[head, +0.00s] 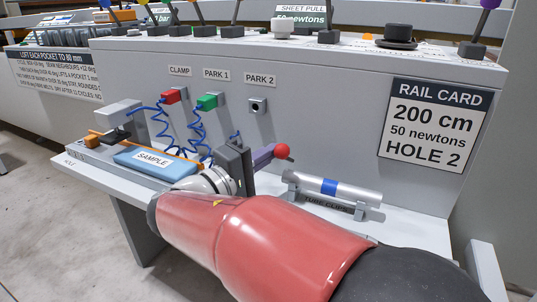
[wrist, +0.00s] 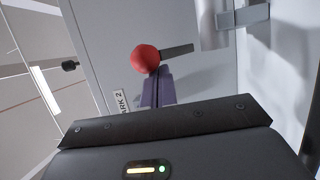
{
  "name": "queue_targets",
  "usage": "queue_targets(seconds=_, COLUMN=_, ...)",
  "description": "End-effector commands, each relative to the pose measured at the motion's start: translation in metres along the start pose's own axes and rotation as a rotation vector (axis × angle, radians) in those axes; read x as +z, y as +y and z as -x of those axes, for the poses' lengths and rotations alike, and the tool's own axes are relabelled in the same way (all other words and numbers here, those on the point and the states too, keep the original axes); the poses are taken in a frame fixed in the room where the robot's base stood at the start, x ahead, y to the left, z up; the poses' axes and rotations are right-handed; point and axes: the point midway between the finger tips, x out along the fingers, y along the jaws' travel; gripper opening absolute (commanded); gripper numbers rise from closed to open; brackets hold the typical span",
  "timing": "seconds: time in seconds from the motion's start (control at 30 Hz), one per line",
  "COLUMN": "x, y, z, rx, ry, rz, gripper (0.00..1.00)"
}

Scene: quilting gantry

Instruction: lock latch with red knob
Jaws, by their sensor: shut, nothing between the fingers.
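The red knob (head: 282,151) stands just beyond the tips of my gripper (head: 272,153) in the head view. In the wrist view the round red knob (wrist: 145,58) is at upper middle, at the end of a dark latch bar (wrist: 178,50) that points right. My gripper's purple fingers (wrist: 158,74) are together and empty, with their tips right beside the knob. I cannot tell whether they touch it. In the head view the latch bar is not clearly seen.
A silver tube with a blue band (head: 330,186) lies in clips to the right. A blue sample pad (head: 155,161) lies on the left of the shelf. A rail card (head: 434,125) is at right.

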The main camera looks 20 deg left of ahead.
Motion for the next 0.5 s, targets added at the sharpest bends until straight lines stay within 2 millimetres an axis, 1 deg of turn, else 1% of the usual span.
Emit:
queue_targets(seconds=0.1, x=0.0016, y=-0.0051, z=-0.0003, rx=0.000, ry=-0.005, rz=-0.001, gripper=0.00)
queue_targets(seconds=0.5, x=0.0011, y=-0.0085, z=0.0008, rx=0.000, ry=-0.003, rz=-0.001, gripper=0.00)
